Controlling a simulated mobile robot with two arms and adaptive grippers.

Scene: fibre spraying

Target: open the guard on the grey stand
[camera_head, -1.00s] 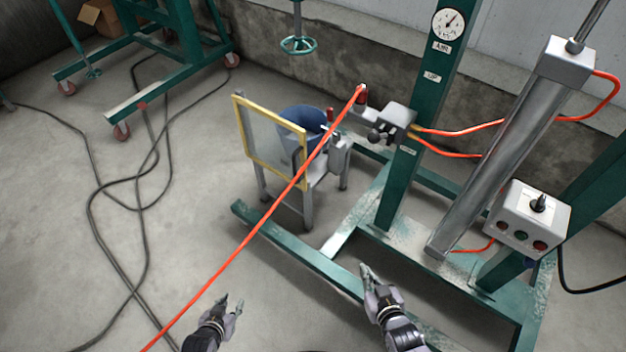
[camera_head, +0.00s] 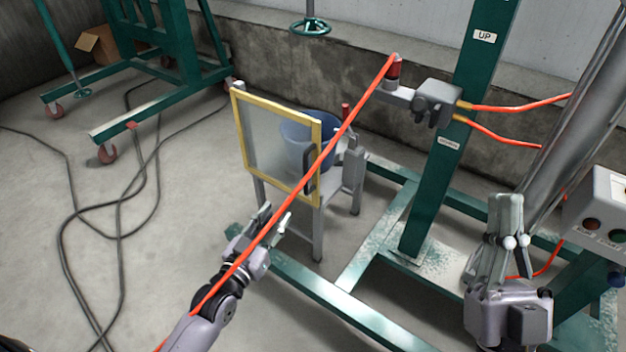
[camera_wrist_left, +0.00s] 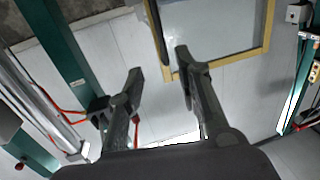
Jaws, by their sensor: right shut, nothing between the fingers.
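The guard (camera_head: 262,140) is a clear panel in a yellow frame with a dark handle (camera_head: 310,171) near its right edge. It stands upright on the near side of the grey stand (camera_head: 318,222), in front of a blue bucket (camera_head: 301,130). My left gripper (camera_head: 271,219) is open and empty, just below the guard's lower edge and apart from it. In the left wrist view its fingers (camera_wrist_left: 158,78) are spread, with the yellow frame (camera_wrist_left: 232,62) beyond them. My right gripper (camera_head: 508,215) is shut and empty at the right, pointing up, away from the guard.
An orange hose (camera_head: 340,135) runs diagonally across the guard's right part and over my left arm. A green press frame (camera_head: 437,180) with a cylinder and control box (camera_head: 600,205) stands at the right. Black cables (camera_head: 125,215) lie on the left floor.

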